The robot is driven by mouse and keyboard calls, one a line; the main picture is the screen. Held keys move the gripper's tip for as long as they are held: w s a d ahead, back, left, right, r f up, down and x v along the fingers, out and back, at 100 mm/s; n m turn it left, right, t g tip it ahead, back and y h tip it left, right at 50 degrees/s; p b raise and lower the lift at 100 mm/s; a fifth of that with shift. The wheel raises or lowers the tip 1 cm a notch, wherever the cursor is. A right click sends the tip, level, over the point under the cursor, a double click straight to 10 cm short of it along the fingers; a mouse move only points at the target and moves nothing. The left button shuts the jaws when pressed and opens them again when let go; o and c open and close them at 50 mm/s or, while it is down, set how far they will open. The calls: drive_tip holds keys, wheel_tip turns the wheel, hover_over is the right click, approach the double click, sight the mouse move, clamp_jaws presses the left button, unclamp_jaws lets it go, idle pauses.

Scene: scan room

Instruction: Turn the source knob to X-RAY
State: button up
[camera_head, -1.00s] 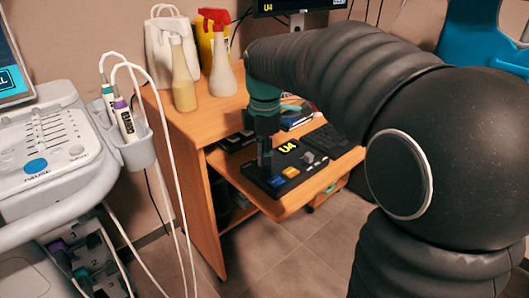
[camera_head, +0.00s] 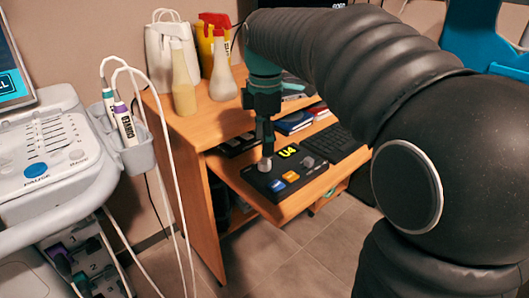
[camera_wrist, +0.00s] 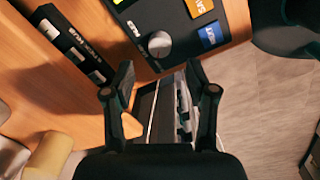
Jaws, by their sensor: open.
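A black control box (camera_head: 262,183) with a yellow "U4" display, a blue button (camera_head: 277,186) and an orange button (camera_head: 291,177) sits on the desk's lower shelf. A light grey round knob (camera_head: 264,164) is near its left end; a second grey knob (camera_head: 308,161) is further right. I cannot read which is the source knob. My gripper (camera_head: 268,150) points down just above the left knob. In the wrist view, my gripper (camera_wrist: 158,72) is open and empty, with a grey knob (camera_wrist: 159,44) ahead of the gap between its fingers. The knob's labels there are too small to read surely.
A keyboard (camera_head: 337,142) and blue books (camera_head: 294,122) lie behind the box. An ultrasound console (camera_head: 50,160) with hanging cables is at left. Open floor (camera_head: 300,260) lies in front.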

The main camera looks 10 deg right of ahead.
sight(266, 164)
wheel_tip(266, 164, up, 6)
idle(0.4)
drive_tip(key=shift+s+r, duration=0.1)
drive_tip(key=shift+s, duration=0.1)
drive_tip(key=s+d+f+m+t, duration=0.2)
drive_tip(key=s+f+m, duration=0.5)
drive_tip(key=s+m, duration=0.2)
drive_tip(key=s+d+f+m+t, duration=0.2)
drive_tip(key=s+f+m+t, duration=0.1)
drive_tip(key=s+f+m, duration=0.5)
drive_tip(key=s+m, duration=0.1)
drive_tip(key=s, duration=0.2)
drive_tip(key=shift+s+d, duration=0.2)
drive_tip(key=shift+s, duration=0.05)
